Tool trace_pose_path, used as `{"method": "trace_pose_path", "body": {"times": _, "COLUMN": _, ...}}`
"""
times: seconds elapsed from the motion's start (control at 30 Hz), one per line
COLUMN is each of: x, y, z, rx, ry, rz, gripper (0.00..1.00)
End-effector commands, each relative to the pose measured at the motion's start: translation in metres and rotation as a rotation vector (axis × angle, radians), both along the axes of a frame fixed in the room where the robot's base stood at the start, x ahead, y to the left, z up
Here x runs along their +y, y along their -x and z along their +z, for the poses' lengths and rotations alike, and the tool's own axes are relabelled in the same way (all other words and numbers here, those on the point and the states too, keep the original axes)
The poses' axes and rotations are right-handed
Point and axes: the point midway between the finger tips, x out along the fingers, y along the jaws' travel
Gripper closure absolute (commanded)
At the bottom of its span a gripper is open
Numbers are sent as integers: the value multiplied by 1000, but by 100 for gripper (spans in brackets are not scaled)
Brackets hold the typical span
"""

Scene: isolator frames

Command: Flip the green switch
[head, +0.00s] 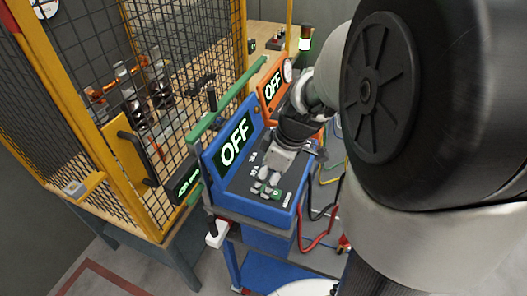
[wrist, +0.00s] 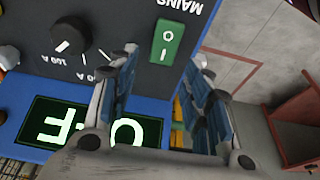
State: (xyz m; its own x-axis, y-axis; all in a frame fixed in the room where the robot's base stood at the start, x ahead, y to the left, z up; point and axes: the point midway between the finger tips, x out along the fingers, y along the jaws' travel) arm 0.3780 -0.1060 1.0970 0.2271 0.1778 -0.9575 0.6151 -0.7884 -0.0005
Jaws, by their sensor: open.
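The green switch (wrist: 167,42) is a rocker marked O and I on the dark panel of a blue unit, with the word MAINS beside it. In the wrist view it shows upside down, just beyond and between my fingertips. My gripper (wrist: 168,60) is open and empty, its two fingers apart. In the head view my gripper (head: 270,174) points down at the panel of the blue unit (head: 282,214), close above the green switch (head: 267,189). I cannot tell whether it touches. The unit's display (head: 235,144) reads OFF.
A dial knob (wrist: 71,38) sits beside the switch. An orange unit (head: 273,88), also reading OFF, stands behind the blue one. A green bar (head: 222,112) runs along the blue unit's left side, near a yellow-framed mesh cage (head: 112,160). Cables hang at the right.

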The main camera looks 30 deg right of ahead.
Motion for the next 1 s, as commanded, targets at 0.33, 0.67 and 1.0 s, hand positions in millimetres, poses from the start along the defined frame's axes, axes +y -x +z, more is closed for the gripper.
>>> {"method": "trace_pose_path", "body": {"times": 0.33, "x": -14, "y": 16, "z": 71, "rx": -4, "ry": 2, "rz": -2, "gripper": 55}}
{"method": "trace_pose_path", "body": {"times": 0.67, "x": -17, "y": 22, "z": 92, "rx": 1, "ry": 1, "rz": 0, "gripper": 55}}
{"method": "trace_pose_path", "body": {"times": 1.0, "x": -16, "y": 25, "z": 94, "rx": 20, "ry": 13, "rz": -11, "gripper": 55}}
